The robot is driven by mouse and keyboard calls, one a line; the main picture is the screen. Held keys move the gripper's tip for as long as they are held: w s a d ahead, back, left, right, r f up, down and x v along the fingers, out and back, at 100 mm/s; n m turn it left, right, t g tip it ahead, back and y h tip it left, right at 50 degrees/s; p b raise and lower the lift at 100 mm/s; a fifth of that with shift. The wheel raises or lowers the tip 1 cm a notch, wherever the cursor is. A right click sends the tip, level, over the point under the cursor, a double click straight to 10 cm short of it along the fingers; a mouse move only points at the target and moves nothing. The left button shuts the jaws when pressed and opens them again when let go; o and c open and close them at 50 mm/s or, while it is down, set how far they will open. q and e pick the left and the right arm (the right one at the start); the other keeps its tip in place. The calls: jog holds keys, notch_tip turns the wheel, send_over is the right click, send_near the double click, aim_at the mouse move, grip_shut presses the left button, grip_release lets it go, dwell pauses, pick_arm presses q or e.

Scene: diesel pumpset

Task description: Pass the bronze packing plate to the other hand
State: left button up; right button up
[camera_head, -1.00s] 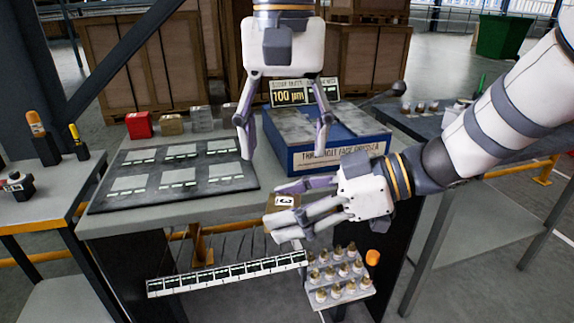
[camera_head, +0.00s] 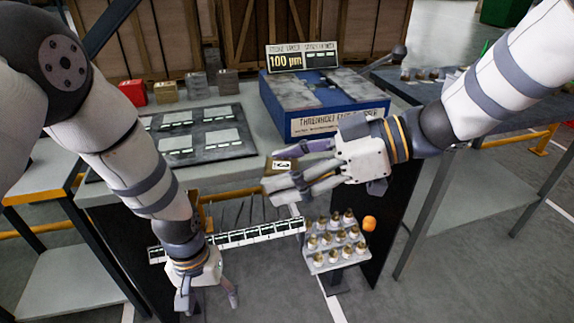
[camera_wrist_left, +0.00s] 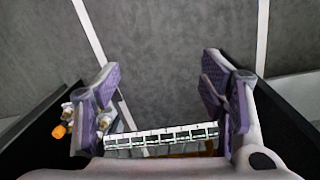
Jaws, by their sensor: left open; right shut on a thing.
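The bronze packing plate (camera_head: 270,168) is a small brown block with a white marked label. It is held over the front edge of the bench in the head view. My right gripper (camera_head: 294,168) is shut on it from the right, and its fingers hide part of the plate. My left gripper (camera_head: 208,303) is open and empty, low at the front left, below and to the left of the plate and well apart from it. In the left wrist view the open fingers (camera_wrist_left: 162,90) have nothing between them, and the plate does not show there.
A labelled blue box (camera_head: 330,110) stands on the bench, beside a dark panel with pale plates (camera_head: 195,137). Several small blocks, one red (camera_head: 133,93), stand behind. A striped strip (camera_head: 235,237) and a rack of small fittings (camera_head: 335,243) lie below the bench's front edge.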

jog(key=shift+r, duration=0.15)
pick_arm(q)
jog(key=s+a+f, duration=0.2)
jog(key=s, duration=0.6)
jog(key=s+a+f, duration=0.2)
jog(key=s+a, duration=0.1)
jog(key=s, duration=0.6)
jog(key=s+a+f+g, duration=0.1)
jog(key=s+a, duration=0.2)
jog(key=s, duration=0.6)
jog(key=shift+f+y, duration=0.3)
jog(key=shift+f, duration=0.1)
